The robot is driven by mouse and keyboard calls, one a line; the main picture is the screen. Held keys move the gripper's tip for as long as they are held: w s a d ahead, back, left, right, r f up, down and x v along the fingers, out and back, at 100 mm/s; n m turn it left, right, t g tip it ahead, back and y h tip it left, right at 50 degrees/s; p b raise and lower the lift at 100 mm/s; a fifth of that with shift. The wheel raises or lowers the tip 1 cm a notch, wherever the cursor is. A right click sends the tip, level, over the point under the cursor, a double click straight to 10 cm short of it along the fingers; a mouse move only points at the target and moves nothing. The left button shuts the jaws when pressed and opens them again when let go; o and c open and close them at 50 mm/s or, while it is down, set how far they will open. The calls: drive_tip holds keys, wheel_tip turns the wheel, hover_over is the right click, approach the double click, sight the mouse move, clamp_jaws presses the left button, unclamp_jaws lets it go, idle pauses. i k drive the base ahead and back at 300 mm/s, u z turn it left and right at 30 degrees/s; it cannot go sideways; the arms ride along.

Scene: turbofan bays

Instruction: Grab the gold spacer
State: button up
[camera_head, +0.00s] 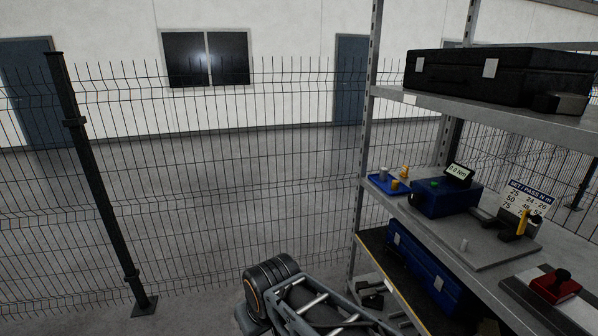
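A small blue tray (376,184) sits at the left end of the middle shelf. A short gold cylinder (395,185) is at the tray's front right, and a second gold piece (404,171) stands just behind it. Both are small in the picture, and I cannot tell for sure which one is the gold spacer. A grey cylinder (383,173) stands beside them. My arm shows at the bottom, below and left of the tray, but my gripper is outside the picture.
A blue box with a display (458,172) stands right of the tray. A grey plate with a small peg (464,244) lies in front. Shelf post (365,130) borders the tray's left. A black case (490,72) sits above. Wire fence (220,180) stands behind.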

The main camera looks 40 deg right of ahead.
sight(395, 183)
drive_tip(key=z, duration=0.05)
drive_tip(key=i, duration=1.9)
drive_tip(key=z, duration=1.25)
drive_tip(key=i, duration=1.05)
drive_tip(key=z, duration=1.25)
drive_tip(key=i, duration=0.35)
drive_tip(key=z, duration=0.25)
